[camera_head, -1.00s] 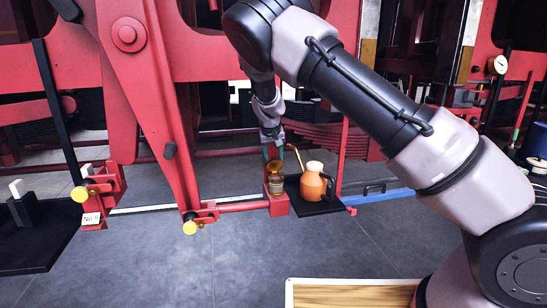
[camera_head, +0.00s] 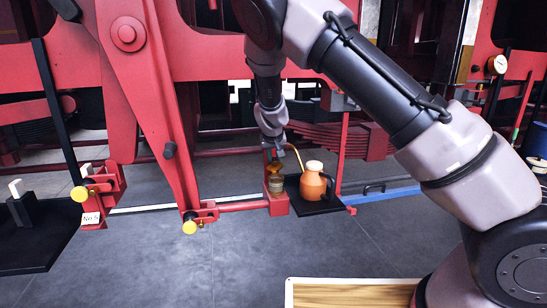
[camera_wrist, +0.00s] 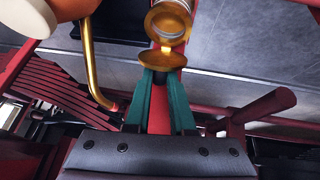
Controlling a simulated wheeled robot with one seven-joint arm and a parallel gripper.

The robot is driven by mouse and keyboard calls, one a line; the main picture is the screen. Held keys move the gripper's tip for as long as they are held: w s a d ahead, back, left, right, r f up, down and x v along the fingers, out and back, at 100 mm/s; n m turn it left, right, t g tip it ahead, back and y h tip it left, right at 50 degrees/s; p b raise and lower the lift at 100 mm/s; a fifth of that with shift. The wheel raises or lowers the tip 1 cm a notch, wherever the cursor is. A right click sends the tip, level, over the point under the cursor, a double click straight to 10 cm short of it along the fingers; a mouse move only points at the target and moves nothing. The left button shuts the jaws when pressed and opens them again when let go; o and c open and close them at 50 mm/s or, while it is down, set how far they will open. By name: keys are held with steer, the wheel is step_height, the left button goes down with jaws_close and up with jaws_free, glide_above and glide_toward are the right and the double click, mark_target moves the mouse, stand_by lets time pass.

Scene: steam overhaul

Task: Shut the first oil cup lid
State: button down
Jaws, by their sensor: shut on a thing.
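The oil cup (camera_head: 276,186) is a small brass-and-glass cup on a red block in the head view. Its round gold lid (camera_wrist: 163,58) stands open on the near side of the cup mouth (camera_wrist: 168,24) in the wrist view. The lid also shows above the cup in the head view (camera_head: 274,167). The exact contact is partly hidden. In the head view my gripper (camera_head: 272,154) is just above the cup.
An orange oil can (camera_head: 313,184) with a thin curved brass spout (camera_head: 295,155) stands on a black tray (camera_head: 318,208) right beside the cup. A red slanted rod (camera_head: 170,130) stands left. The floor in front is clear.

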mark_target(276, 167)
steer(key=shift+s+d+f+t, duration=0.2)
steer(key=shift+s+t, duration=0.2)
steer(key=shift+t, duration=0.2)
steer(key=shift+s+d+f+t, duration=0.15)
steer(key=shift+s+t, duration=0.25)
steer(key=shift+t, duration=0.2)
steer(key=s+f+t, duration=0.1)
steer(key=t, duration=0.1)
steer(key=s+t+y, duration=0.1)
steer(key=shift+d+f+m+t, duration=0.15)
steer(key=shift+f+m+t, duration=0.15)
steer(key=shift+f+t, duration=0.1)
steer(key=shift+s+d+f+t+y, duration=0.1)
steer(key=shift+s+f+t+y, duration=0.15)
steer(key=shift+t, duration=0.35)
steer(key=shift+s+f+t+y, duration=0.2)
steer(key=shift+f+t, duration=0.15)
steer(key=shift+t, duration=0.25)
steer(key=shift+s+d+f+m+t, duration=0.1)
steer(key=shift+s+f+m+t, duration=0.2)
steer(key=shift+t, duration=0.45)
steer(key=shift+f+m+t, duration=0.1)
steer(key=shift+f+t, duration=0.25)
steer(key=shift+t, duration=0.4)
steer(key=c, duration=0.8)
jaws_free()
steer(key=shift+o, duration=0.2)
